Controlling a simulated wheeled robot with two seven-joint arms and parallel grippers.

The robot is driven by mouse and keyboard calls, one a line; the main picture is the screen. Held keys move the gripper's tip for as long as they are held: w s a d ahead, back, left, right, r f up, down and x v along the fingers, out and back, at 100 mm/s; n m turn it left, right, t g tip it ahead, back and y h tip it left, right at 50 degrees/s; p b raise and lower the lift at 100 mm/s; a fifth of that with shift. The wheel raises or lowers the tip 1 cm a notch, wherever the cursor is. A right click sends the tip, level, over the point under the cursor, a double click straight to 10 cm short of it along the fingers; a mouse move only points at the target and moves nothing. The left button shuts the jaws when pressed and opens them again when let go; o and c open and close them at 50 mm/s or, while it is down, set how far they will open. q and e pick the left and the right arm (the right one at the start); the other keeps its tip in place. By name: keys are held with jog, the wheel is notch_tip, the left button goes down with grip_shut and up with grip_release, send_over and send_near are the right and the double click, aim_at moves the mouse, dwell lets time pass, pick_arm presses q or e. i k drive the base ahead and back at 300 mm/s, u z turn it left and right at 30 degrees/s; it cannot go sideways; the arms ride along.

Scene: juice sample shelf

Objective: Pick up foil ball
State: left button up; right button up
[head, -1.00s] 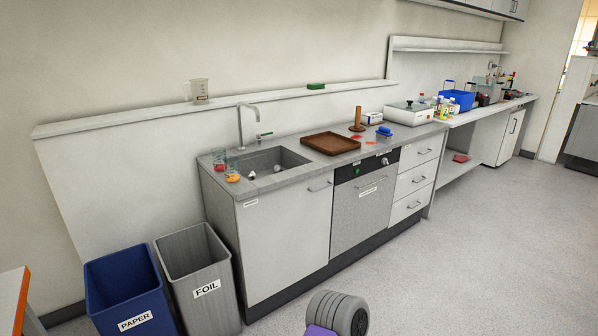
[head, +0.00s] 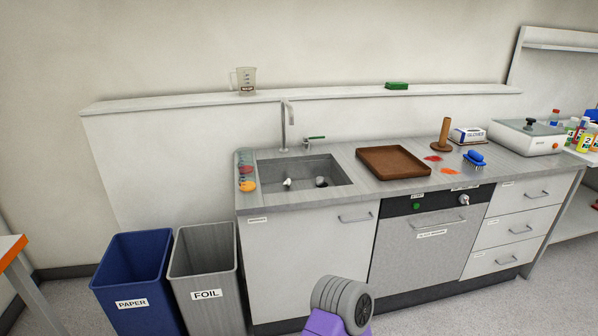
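A small pale, shiny lump that looks like the foil ball (head: 287,184) lies in the sink basin (head: 335,170), on the left side of its floor. It is too small to make out its surface clearly. A dark round spot, perhaps the drain, is to its right. Neither of my grippers is in view. Only a grey and purple part, which looks like my own arm, shows at the bottom centre, well in front of the counter and apart from the sink.
A tap (head: 287,125) rises behind the basin. A grey FOIL bin (head: 205,262) and blue PAPER bin (head: 133,268) stand on the floor at left.

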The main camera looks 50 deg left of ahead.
aim_at(320, 181)
jog(key=u, duration=0.9)
jog(key=i, duration=1.15)
jog(key=u, duration=1.25)
